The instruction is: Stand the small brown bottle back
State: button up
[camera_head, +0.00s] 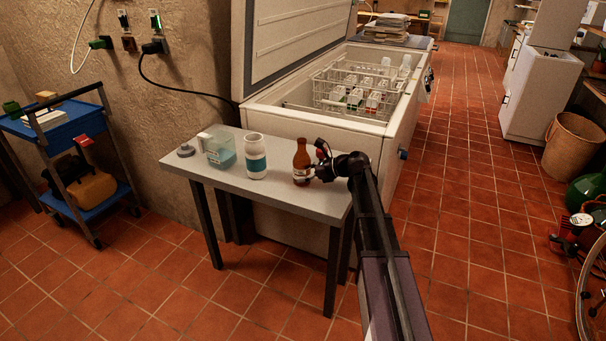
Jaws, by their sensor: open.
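The small brown bottle (301,161) stands upright on the small grey table (277,193), near its right end. It has a pale label on its lower part. My gripper (318,168) is just to the right of the bottle, at about the height of its body. It is open, and it looks close to the bottle; I cannot tell whether it touches it. The fingers are small and dark in this view, and the gap between them is not clear.
On the table, left of the bottle, are a white jar with a teal band (255,156), a clear jug (218,149) with blue-green contents and a small grey disc (186,151). An open chest freezer (350,150) with wire baskets stands behind. A blue trolley (62,133) is at left.

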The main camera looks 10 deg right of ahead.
jog(key=p+v, duration=0.1)
jog(key=v, duration=0.3)
jog(key=p+v, duration=0.2)
jog(key=v, duration=0.3)
jog(key=p+v, duration=0.1)
jog(key=v, duration=0.3)
jog(key=shift+s+d+f+p, duration=0.2)
jog(key=shift+d+p, duration=0.1)
jog(key=shift+d, duration=0.1)
